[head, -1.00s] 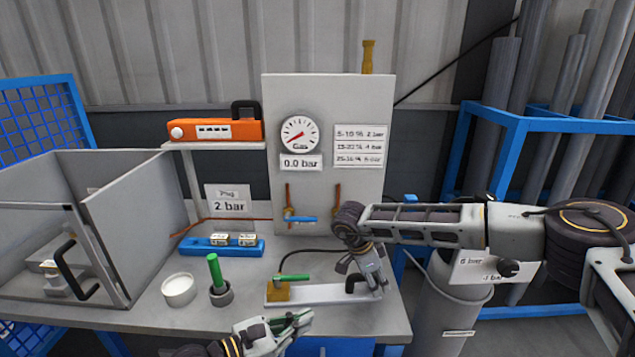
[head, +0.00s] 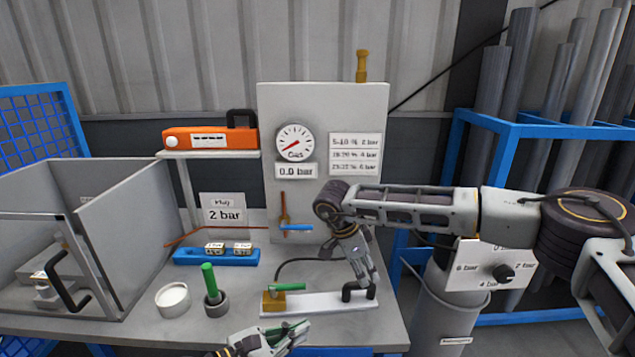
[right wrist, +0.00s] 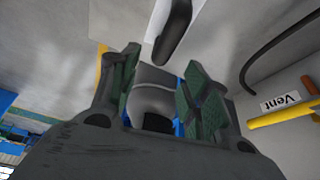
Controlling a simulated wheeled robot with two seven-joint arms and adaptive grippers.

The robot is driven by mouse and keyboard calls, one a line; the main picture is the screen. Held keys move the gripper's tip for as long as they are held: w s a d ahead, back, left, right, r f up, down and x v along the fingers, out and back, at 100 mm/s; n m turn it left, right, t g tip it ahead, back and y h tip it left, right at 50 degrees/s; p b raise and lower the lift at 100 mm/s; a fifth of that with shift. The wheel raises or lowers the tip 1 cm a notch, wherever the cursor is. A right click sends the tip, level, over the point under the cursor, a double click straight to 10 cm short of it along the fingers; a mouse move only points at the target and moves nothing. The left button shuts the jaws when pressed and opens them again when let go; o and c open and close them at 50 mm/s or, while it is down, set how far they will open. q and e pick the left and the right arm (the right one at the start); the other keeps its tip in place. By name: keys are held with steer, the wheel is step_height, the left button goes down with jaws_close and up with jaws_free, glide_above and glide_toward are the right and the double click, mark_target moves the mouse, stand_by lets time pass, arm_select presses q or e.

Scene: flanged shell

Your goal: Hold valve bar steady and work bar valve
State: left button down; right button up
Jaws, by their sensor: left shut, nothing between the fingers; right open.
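The valve bar (head: 325,301) is a white bar lying on the table. It has a brass valve block (head: 273,302) with a green lever (head: 287,287) at its left end and a black handle (head: 360,291) at its right end. My right gripper (head: 368,278) is open just above and beside the black handle. In the right wrist view, the black handle (right wrist: 173,30) shows beyond the open fingers (right wrist: 162,65), not between them. My left gripper (head: 300,332) is shut and empty at the table's front edge, in front of the valve block.
A grey cup with a green rod (head: 211,280) and a white dish (head: 172,300) stand left of the bar. Behind are a blue holder (head: 215,257) and a panel with a gauge (head: 295,142) reading 0.0 bar. An open grey box (head: 120,225) is at left.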

steer(key=shift+v, duration=1.85)
